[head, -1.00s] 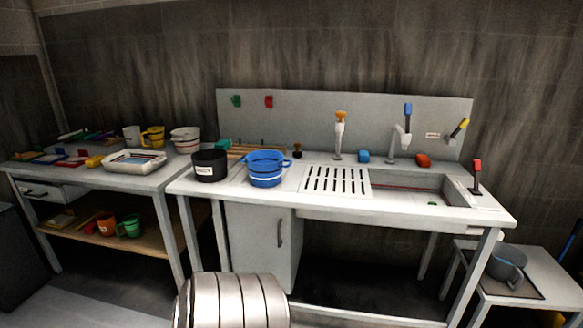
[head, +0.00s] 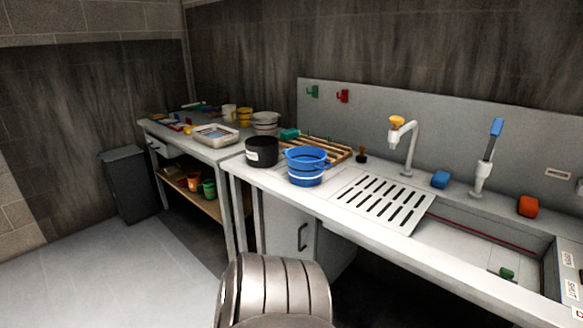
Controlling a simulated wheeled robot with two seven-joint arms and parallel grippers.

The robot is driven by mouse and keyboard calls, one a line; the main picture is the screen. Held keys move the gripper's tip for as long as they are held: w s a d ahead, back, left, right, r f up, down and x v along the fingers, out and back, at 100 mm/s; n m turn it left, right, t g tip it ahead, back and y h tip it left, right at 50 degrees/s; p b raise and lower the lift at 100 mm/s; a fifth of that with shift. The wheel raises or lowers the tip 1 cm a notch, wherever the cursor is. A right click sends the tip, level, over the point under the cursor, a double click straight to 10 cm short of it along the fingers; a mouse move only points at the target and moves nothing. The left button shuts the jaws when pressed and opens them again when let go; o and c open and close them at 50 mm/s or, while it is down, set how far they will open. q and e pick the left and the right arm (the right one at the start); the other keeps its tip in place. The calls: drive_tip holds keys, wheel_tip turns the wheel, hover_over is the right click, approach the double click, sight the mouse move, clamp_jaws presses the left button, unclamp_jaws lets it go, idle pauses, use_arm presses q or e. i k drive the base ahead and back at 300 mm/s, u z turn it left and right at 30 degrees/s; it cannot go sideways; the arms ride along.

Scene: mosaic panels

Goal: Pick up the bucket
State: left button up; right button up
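A blue bucket (head: 306,168) with a pale band and a spout or handle at its rim stands upright on the white sink counter (head: 262,184), left of the slotted drain area. Two other bucket-like vessels stand nearby: a black pot (head: 262,152) with a white label just left of it, and white containers (head: 265,121) on the table behind. Neither of my grippers is in view. A ribbed metallic part, which I take to be mine, shows at the bottom middle.
Behind the blue bucket lies a wooden rack (head: 325,149). The slotted drain (head: 380,202) and the sink are to the right, with taps behind. A side table with a white tray (head: 215,137) stands left. A dark bin (head: 130,184) stands beside open floor.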

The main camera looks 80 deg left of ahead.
sight(305, 164)
drive_tip(key=u, duration=0.85)
drive_tip(key=i, duration=0.95)
drive_tip(key=u, duration=1.05)
